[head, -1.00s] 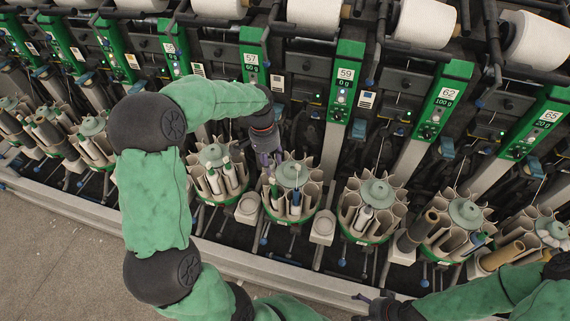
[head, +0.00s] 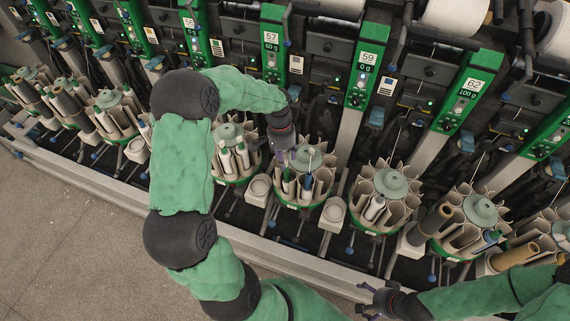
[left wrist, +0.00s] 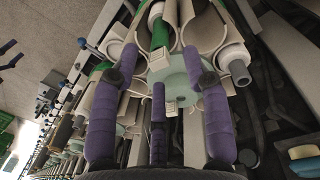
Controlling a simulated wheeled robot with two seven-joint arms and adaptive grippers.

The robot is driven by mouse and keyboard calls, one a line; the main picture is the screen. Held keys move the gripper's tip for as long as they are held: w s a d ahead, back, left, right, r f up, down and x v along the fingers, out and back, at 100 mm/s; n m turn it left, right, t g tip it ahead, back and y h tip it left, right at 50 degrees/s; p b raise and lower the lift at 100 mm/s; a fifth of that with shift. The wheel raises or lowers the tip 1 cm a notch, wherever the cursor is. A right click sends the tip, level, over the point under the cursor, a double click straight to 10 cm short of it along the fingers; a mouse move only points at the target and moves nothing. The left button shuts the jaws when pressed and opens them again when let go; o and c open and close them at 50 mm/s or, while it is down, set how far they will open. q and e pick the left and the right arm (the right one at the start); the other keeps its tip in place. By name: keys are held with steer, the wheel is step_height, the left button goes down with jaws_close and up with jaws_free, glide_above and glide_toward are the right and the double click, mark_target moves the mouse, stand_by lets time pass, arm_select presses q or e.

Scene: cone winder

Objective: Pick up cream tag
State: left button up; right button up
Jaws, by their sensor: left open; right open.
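I cannot tell for certain which thing is the cream tag. A small pale cream piece (left wrist: 172,107) shows between my fingers in the left wrist view, just below a pale green disc (left wrist: 170,75). My left gripper (head: 284,158) is open, with purple fingers, at the left top edge of the round bobbin magazine (head: 304,190) below station 59. In the left wrist view the fingers of the left gripper (left wrist: 157,80) are spread and nothing is seen gripped. My right gripper (head: 372,299) is open and empty at the bottom, in front of the machine.
Similar magazines (head: 386,190) stand in a row on both sides, close together. Green station posts (head: 367,70) and pale labels (head: 387,86) are behind. The floor (head: 60,250) at front left is clear.

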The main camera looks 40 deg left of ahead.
arm_select(q)
steer(key=shift+d+f, duration=0.1)
steer(key=shift+f, duration=0.65)
steer(key=c, duration=0.9)
steer(key=shift+r, duration=0.1)
